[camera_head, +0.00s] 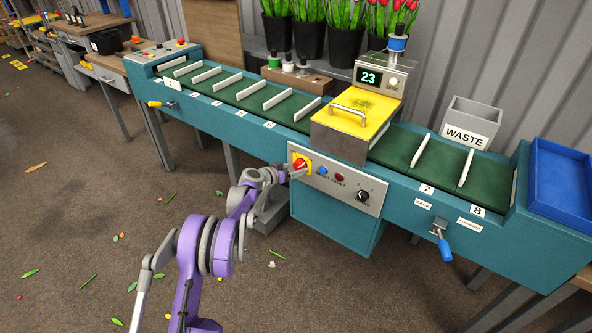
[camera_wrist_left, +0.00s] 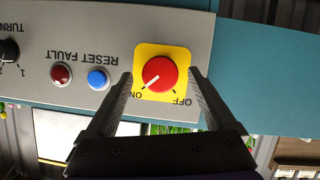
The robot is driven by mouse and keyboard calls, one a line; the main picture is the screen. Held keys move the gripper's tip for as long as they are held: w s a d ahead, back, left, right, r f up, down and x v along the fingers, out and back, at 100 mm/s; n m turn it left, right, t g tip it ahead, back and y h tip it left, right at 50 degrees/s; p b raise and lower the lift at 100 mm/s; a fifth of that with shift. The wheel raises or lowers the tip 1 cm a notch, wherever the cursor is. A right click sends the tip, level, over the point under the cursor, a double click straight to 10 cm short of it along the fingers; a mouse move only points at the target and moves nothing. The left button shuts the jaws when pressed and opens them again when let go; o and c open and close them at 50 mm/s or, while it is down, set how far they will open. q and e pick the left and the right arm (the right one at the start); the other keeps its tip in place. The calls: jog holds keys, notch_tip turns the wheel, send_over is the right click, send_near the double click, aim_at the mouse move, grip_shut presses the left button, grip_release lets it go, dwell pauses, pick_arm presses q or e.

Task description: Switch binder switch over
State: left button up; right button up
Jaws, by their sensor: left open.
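The binder switch is a red rotary knob (camera_head: 300,163) on a yellow plate, at the left end of the grey control panel (camera_head: 337,182). In the left wrist view the knob (camera_wrist_left: 160,75) shows upside down, with its white pointer line towards the ON label (camera_wrist_left: 136,94) and away from the OFF label (camera_wrist_left: 181,102). My left gripper (camera_head: 293,172) is at the panel, just in front of the switch. In the left wrist view its open fingers (camera_wrist_left: 160,78) stand either side of the knob, with visible gaps. Contact cannot be seen. My right gripper is not in view.
A blue button (camera_wrist_left: 97,80) and a red fault lamp (camera_wrist_left: 62,74) sit beside the switch, with a black dial (camera_head: 363,196) farther right. A blue-handled lever (camera_head: 442,243) juts from the conveyor's front. Floor in front is open with scattered leaves.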

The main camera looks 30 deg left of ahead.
pick_arm(q)
jog(key=shift+w+d+f, duration=0.1)
jog(key=shift+w+f, duration=0.15)
jog(key=shift+w, duration=0.35)
jog(key=c, duration=1.4)
